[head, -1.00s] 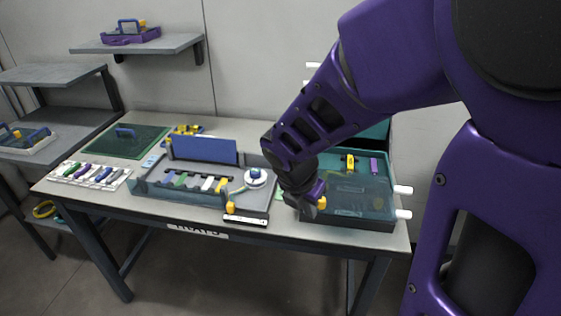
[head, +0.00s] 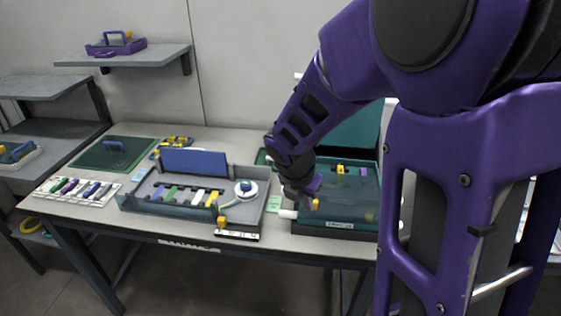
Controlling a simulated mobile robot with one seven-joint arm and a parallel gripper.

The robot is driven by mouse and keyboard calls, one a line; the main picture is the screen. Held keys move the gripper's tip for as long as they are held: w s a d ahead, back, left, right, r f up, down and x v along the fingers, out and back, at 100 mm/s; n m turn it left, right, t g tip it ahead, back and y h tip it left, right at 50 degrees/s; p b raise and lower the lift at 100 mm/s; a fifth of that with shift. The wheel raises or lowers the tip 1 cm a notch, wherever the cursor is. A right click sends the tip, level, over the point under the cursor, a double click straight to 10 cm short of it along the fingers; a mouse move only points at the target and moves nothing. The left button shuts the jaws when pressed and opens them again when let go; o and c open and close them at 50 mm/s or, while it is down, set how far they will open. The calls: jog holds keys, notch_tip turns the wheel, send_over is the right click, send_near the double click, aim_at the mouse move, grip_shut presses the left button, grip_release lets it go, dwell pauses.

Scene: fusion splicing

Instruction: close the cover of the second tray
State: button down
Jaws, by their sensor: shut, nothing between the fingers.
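A dark tray (head: 305,228) with a white label on its front stands at the right end of the bench. A yellow piece (head: 340,168) and a purple piece show inside, through or behind a clear teal surface. A teal panel (head: 352,135) stands raised at the tray's back, like an open cover; my arm hides part of it. My gripper (head: 314,203) is shut and empty at the tray's front left. A small yellow spot shows at its tip; I cannot tell what it belongs to, or whether the gripper touches the tray. My arm hides the tray's right side.
A grey unit (head: 228,227) with a raised blue panel (head: 195,161) and several coloured strips stands left of the tray. A white strip holder (head: 75,192), a green mat (head: 95,157) and yellow pieces lie farther left. A white handle (head: 288,214) sticks out from the tray's left.

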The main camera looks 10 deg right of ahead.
jog(key=w+p, duration=0.1)
jog(key=w, duration=0.1)
jog(key=w+d+p, duration=0.1)
jog(key=w, duration=0.1)
jog(key=w+d+p, duration=0.1)
jog(key=w, duration=0.1)
jog(key=shift+w+d, duration=0.15)
jog(key=shift+w, duration=0.25)
